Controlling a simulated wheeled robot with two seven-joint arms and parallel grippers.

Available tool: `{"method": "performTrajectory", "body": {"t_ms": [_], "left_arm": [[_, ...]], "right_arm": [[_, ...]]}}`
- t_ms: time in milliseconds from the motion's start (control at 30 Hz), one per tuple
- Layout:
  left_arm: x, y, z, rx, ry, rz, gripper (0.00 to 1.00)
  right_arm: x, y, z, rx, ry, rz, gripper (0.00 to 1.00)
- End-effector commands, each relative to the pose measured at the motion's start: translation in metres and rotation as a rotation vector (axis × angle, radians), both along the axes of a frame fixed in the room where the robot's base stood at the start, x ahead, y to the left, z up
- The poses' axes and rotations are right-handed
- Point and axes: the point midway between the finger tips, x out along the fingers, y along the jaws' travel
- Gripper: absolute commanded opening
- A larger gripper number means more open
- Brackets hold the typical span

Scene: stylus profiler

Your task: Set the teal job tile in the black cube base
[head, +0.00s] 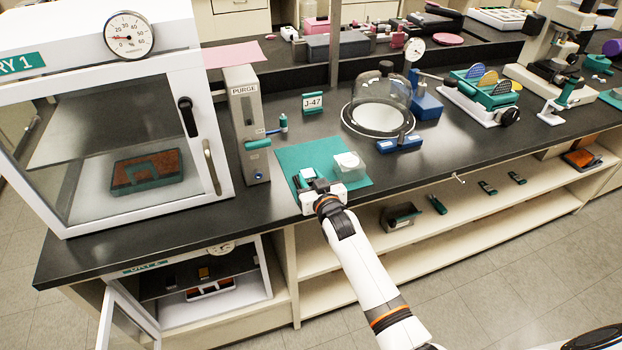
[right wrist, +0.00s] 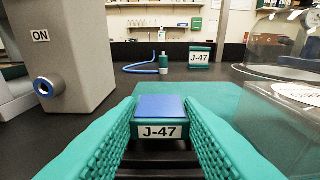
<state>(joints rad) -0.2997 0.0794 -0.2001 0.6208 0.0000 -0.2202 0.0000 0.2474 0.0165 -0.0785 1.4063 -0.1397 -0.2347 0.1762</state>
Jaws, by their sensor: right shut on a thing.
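My right gripper (head: 318,186) is low over the front left of the teal mat (head: 300,155). In the right wrist view its teal ribbed fingers are shut on a small block (right wrist: 160,108) with a blue top, a teal edge and a white J-47 label. I take this to be the job tile. In the head view the gripper mostly hides it. A clear box (head: 349,165) with a white round thing inside stands on the mat, right of the gripper. I cannot pick out a black cube base for certain. My left gripper is not in view.
A PURGE unit (head: 246,120) stands left of the mat. A teal J-47 sign (head: 313,102) stands behind it, also in the right wrist view (right wrist: 199,57). A glass dome (head: 380,105) and blue block (head: 400,144) are to the right. The bench's front edge is close.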

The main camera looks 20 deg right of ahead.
Motion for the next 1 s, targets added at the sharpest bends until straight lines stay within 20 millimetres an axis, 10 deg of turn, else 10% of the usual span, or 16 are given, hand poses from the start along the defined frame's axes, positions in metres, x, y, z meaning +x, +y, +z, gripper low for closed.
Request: {"method": "performTrajectory", "body": {"t_ms": [1000], "left_arm": [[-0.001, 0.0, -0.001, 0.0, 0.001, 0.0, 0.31]], "right_arm": [[0.0, 0.0, -0.006, 0.0, 0.003, 0.0, 0.0]]}}
